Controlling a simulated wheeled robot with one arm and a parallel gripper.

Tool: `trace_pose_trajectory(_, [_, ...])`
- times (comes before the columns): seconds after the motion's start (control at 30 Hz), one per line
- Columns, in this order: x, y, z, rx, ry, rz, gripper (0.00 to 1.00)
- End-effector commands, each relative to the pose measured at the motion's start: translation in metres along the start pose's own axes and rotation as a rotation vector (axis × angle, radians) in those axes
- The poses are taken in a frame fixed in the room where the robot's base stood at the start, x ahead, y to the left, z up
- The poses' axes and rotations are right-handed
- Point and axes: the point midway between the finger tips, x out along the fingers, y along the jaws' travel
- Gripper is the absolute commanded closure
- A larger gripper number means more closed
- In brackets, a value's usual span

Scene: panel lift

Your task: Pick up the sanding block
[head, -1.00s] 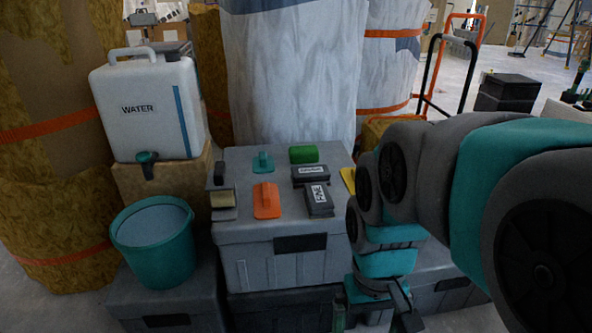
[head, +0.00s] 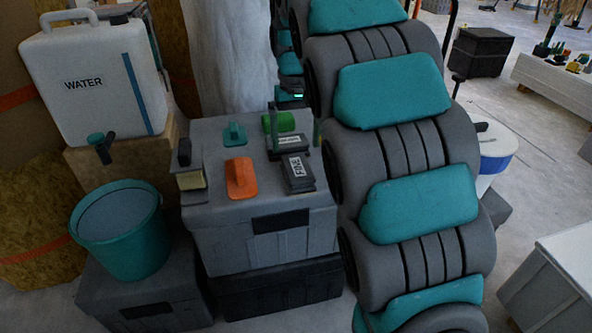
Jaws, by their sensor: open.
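Two dark grey blocks with white labels lie on the grey crate (head: 215,215). The front one (head: 299,172) reads FINE; the label of the rear one (head: 288,141) is too small to read surely. I cannot tell which item is the sanding block. My gripper (head: 295,125) is open at the back right of the crate top, with its fingers pointing down around the area of the green piece (head: 279,122) and the rear labelled block. I cannot tell whether it touches either. My arm hides part of the crate's right side.
An orange float (head: 241,178) and a teal float (head: 234,134) lie left of the blocks. A dark and tan item (head: 190,180) stands at the crate's left edge. A teal bucket (head: 125,240) and a white water container (head: 98,85) stand left.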

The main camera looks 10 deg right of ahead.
Motion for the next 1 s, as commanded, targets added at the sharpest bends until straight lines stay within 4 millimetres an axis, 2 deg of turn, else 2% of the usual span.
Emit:
trace_pose_trajectory(0.57, [0.04,0.001,0.004,-0.001,-0.001,-0.001,0.0])
trace_pose_trajectory(0.8, [0.072,0.002,0.007,0.0,-0.002,-0.001,0.0])
trace_pose_trajectory(1.0, [0.077,0.002,0.006,-0.001,0.004,0.0,0.0])
